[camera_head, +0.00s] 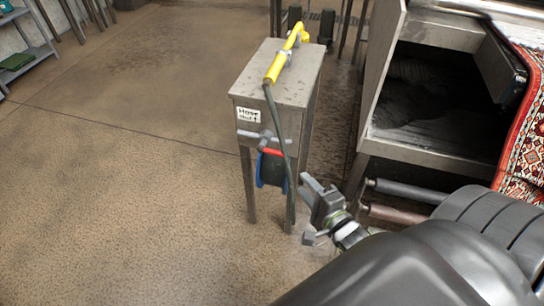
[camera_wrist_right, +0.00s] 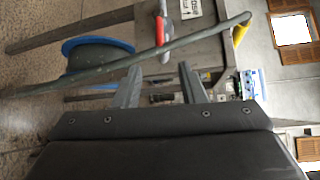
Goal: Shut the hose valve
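The hose valve has a red lever (camera_head: 271,151) on the front of a grey metal stand (camera_head: 296,85), below a small pipe fitting (camera_head: 262,138). A label (camera_head: 248,115) above it reads "Hose" with a smaller line that looks like "Shut" and an arrow. The lever lies roughly level, partly behind the dark green hose (camera_head: 273,110). My right gripper (camera_head: 307,208) is open and empty, low and to the right of the lever, apart from it. In the right wrist view the red lever (camera_wrist_right: 163,32) is beyond the open fingers (camera_wrist_right: 158,70). My left gripper is out of view.
A blue hose reel (camera_head: 270,170) hangs below the valve. The hose crosses in front of the lever, up to a yellow nozzle (camera_head: 287,55) on the stand. A metal machine (camera_head: 428,155) with a patterned rug (camera_head: 525,140) stands at right. The floor left is clear.

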